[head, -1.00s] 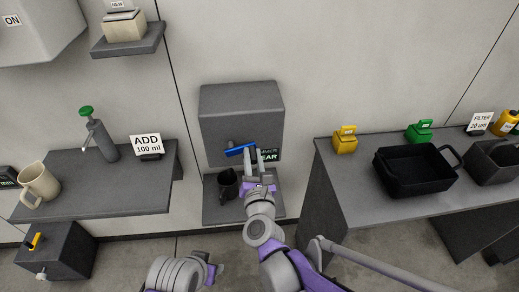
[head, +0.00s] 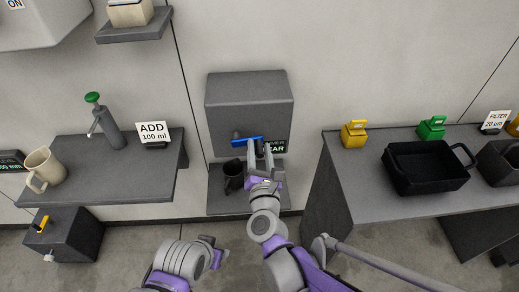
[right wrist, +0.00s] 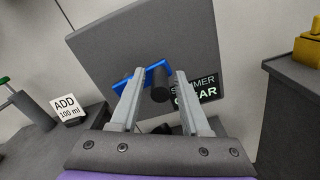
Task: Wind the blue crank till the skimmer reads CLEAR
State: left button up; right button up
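The blue crank (head: 245,140) is on the front of the grey skimmer box (head: 248,95) on the wall. In the right wrist view its blue arm (right wrist: 130,83) and dark handle (right wrist: 160,88) show. My right gripper (head: 260,148) is at the crank; in the right wrist view its two fingers (right wrist: 160,80) stand apart on either side of the handle, with gaps beside it. The skimmer's display (right wrist: 195,90) reads CLEAR in green, its first letters partly covered by a finger. My left gripper (head: 216,252) is low, away from the crank; its fingers are unclear.
A dark mug (head: 232,176) stands on the shelf (head: 225,204) below the box. Left is a counter (head: 120,185) with a green-topped pump (head: 104,122), ADD 100 ml sign (head: 154,132) and beige mug (head: 44,170). Right is a counter (head: 365,205) with a black bin (head: 425,168).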

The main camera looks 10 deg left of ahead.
dwell(0.3)
jog(key=v, duration=1)
jog(key=shift+s+d+p, duration=0.1)
jog(key=shift+s+p, duration=0.25)
jog(key=shift+s, duration=0.05)
jog(key=shift+r, duration=0.15)
jog(key=s+d+m+g+h+p, duration=0.2)
jog(key=s+d+m+g+p, duration=0.1)
jog(key=d+m, duration=0.5)
jog(key=s+d+m+g+h+p, duration=0.1)
jog(key=s+d+m+g+p, duration=0.3)
jog(key=d+m, duration=0.5)
jog(key=s+d+m+g+h+p, duration=0.2)
jog(key=s+d+m+g+p, duration=0.2)
jog(key=d+m, duration=0.5)
jog(key=shift+s+m+g+h+p, duration=0.1)
jog(key=shift+m+g+h+p, duration=0.1)
jog(key=shift+m, duration=1.95)
jog(key=shift+s+m+g+h+p, duration=0.1)
jog(key=shift+m+g+p, duration=0.1)
jog(key=shift+m, duration=1.95)
